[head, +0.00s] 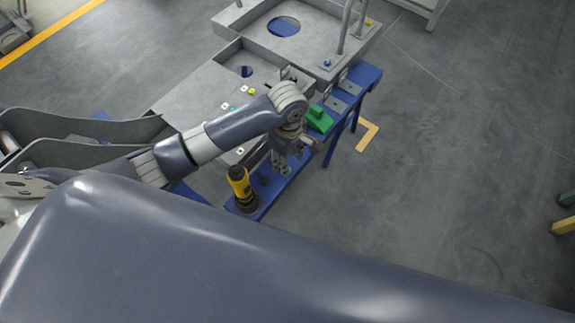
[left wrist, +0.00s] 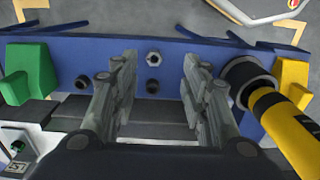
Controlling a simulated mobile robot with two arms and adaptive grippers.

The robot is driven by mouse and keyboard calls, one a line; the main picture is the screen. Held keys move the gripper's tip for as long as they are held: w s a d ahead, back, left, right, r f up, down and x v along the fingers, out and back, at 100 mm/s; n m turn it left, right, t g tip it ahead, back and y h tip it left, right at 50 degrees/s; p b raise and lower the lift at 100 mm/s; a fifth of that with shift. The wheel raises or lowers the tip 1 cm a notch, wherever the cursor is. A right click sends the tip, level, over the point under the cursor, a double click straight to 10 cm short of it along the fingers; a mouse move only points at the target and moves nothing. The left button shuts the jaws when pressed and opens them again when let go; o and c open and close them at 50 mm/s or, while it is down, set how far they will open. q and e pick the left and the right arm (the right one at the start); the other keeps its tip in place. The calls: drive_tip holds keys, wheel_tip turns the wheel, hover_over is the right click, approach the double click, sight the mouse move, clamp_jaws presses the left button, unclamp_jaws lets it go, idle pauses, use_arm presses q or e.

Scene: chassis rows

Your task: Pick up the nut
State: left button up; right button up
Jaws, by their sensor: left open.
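A silver hexagonal nut (left wrist: 153,58) with a dark centre lies on a blue beam (left wrist: 75,65) in the left wrist view. A darker round piece (left wrist: 153,87), a nut or a bolt head, is just below it in the picture. My left gripper (left wrist: 160,75) is open, with one finger on each side of both pieces and nothing held. In the head view my left gripper (head: 284,162) points down over the blue beam (head: 278,189); I cannot make out the nut there. The height of the fingers above the beam is hard to tell. My right gripper is not in view.
A yellow and black tool (left wrist: 285,117) stands close to the right finger; it also shows in the head view (head: 241,186). Grey chassis trays (head: 195,88) lie beyond.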

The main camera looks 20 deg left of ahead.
use_arm(q)
drive_tip(key=shift+s+f, duration=0.15)
drive_tip(key=shift+f, duration=0.35)
drive_tip(key=f, duration=0.2)
drive_tip(key=w+f, duration=0.1)
drive_tip(key=f, duration=0.1)
drive_tip(key=shift+f, duration=0.95)
drive_tip(key=c, duration=1)
